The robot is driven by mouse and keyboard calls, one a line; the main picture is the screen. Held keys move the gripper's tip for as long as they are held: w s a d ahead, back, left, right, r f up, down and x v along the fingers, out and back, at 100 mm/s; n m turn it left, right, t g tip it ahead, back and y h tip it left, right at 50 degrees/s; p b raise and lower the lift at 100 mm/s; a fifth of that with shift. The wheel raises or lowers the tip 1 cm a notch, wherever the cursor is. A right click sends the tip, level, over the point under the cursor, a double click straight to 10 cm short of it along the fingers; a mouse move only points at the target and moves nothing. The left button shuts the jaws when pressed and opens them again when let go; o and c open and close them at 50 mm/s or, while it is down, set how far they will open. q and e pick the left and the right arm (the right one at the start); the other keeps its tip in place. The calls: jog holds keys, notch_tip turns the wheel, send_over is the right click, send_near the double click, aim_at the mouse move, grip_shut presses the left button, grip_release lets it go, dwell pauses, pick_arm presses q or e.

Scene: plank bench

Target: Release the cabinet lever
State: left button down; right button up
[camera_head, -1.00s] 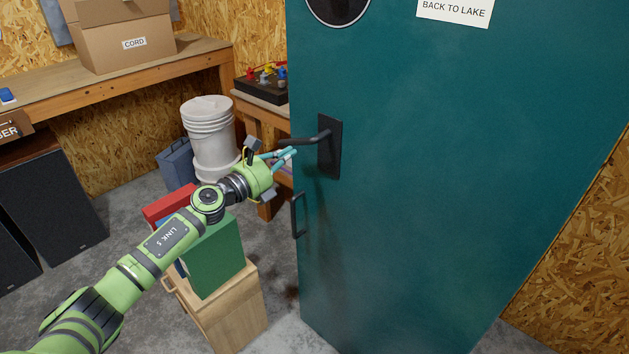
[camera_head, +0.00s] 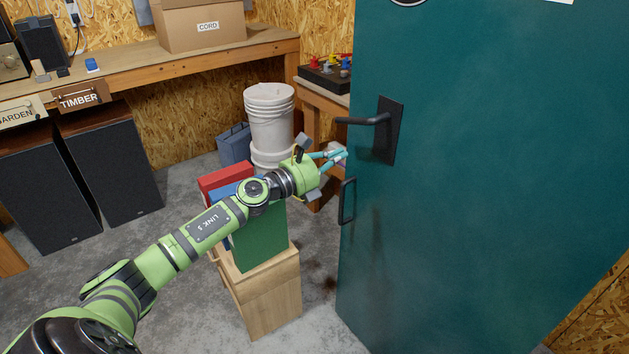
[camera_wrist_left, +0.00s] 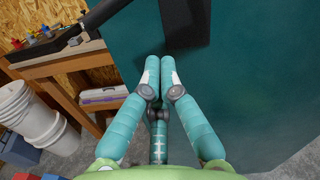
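The cabinet lever (camera_head: 360,121) is a dark bar on a black plate (camera_head: 391,130) on the teal cabinet (camera_head: 470,200). It points left and lies about level. In the left wrist view the lever (camera_wrist_left: 98,18) crosses the upper left, beside its plate (camera_wrist_left: 188,22). My left gripper (camera_head: 341,155) is below the lever's free end, with a visible gap between them. In the left wrist view its teal fingers (camera_wrist_left: 160,72) are together with nothing between them. My right gripper is in neither view.
A dark pull handle (camera_head: 347,201) is below the lever. White buckets (camera_head: 270,117) and a small wooden cabinet (camera_head: 268,300) with a green binder (camera_head: 258,237) stand near my left arm. A workbench (camera_head: 200,59) runs along the back wall. Bare floor shows at lower left.

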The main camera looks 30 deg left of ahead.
pick_arm(q)
jog(key=b+v, duration=0.2)
jog(key=v, duration=0.5)
jog(key=shift+a, duration=0.35)
jog(key=shift+s, duration=0.1)
jog(key=a+f+n+y+p, duration=0.1)
jog(key=a+f+n+y, duration=0.35)
jog(key=f+n, duration=0.5)
jog(key=s+a+f+n+g+y+p, duration=0.15)
jog(key=s+f+n+g, duration=0.4)
jog(key=f, duration=0.95)
jog(key=s+f+n+g+y+p, duration=0.15)
jog(key=s+f+n, duration=0.6)
jog(key=f, duration=0.75)
jog(key=s+d+f+n+g, duration=0.2)
jog(key=s+d+f+n, duration=0.1)
jog(key=s+f, duration=0.35)
jog(key=s+d+f+n+g, duration=0.25)
jog(key=s+f, duration=0.25)
jog(key=s, duration=0.3)
jog(key=s+d+f+n+g+p, duration=0.1)
jog(key=s+d+f+n+g, duration=0.1)
jog(key=s+d, duration=0.5)
jog(key=s+d+f+n+g+h+p, duration=0.1)
jog(key=s+d+f+n+g, duration=0.2)
jog(key=s+d, duration=0.4)
jog(key=s+f+n, duration=0.1)
jog(key=s+f, duration=0.1)
jog(key=s, duration=0.5)
